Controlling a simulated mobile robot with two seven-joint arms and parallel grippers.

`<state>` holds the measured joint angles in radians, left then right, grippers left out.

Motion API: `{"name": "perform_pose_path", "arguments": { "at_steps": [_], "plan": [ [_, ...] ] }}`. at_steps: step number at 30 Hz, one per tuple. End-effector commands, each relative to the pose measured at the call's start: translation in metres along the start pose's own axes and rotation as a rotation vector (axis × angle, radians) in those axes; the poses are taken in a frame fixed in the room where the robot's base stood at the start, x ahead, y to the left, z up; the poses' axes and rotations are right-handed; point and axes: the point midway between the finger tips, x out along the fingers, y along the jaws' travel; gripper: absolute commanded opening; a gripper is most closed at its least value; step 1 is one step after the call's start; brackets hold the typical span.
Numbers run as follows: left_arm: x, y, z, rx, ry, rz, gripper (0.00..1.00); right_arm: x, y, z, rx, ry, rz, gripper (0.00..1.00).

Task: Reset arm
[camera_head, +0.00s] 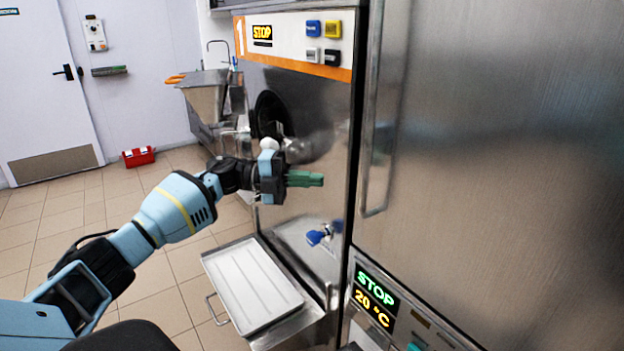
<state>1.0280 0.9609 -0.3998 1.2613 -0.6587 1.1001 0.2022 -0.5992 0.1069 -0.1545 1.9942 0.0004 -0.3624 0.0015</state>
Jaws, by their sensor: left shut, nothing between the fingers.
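My left gripper (305,179) is in front of the batch freezer's steel front panel (310,100), with its green fingers pointing right. The fingers are shut with nothing between them. My left arm (165,215) comes in from the lower left and reaches across the middle of the picture. It hides part of the freezer's front and part of the floor. My right gripper does not show.
A white tray (252,286) lies below the gripper. A tall steel cabinet (500,150) fills the right. A red box (139,157) stands by the wall. The left floor is clear.

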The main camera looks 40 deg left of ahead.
Motion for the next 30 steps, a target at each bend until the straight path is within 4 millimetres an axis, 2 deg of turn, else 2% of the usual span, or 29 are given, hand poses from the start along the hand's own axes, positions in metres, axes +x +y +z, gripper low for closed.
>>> {"name": "perform_pose_path", "arguments": {
  "at_steps": [10, 14, 17, 22, 25, 30],
  "plan": [
    [0.000, 0.000, -0.001, -0.001, 0.001, -0.001, 0.00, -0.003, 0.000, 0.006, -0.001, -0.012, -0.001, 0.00],
    [0.009, 0.013, -0.006, -0.033, -0.002, -0.021, 0.00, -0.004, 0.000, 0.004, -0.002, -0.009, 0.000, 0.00],
    [0.026, 0.038, -0.018, -0.101, -0.020, -0.065, 0.00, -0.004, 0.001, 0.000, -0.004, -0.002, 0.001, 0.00],
    [0.057, 0.098, -0.051, -0.294, -0.102, -0.167, 0.00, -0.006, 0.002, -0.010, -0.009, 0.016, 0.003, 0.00],
    [0.068, 0.133, -0.073, -0.421, -0.173, -0.218, 0.00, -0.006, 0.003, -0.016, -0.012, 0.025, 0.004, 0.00],
    [0.074, 0.193, -0.118, -0.653, -0.320, -0.276, 0.00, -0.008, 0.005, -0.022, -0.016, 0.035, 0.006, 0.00]
  ]
}}
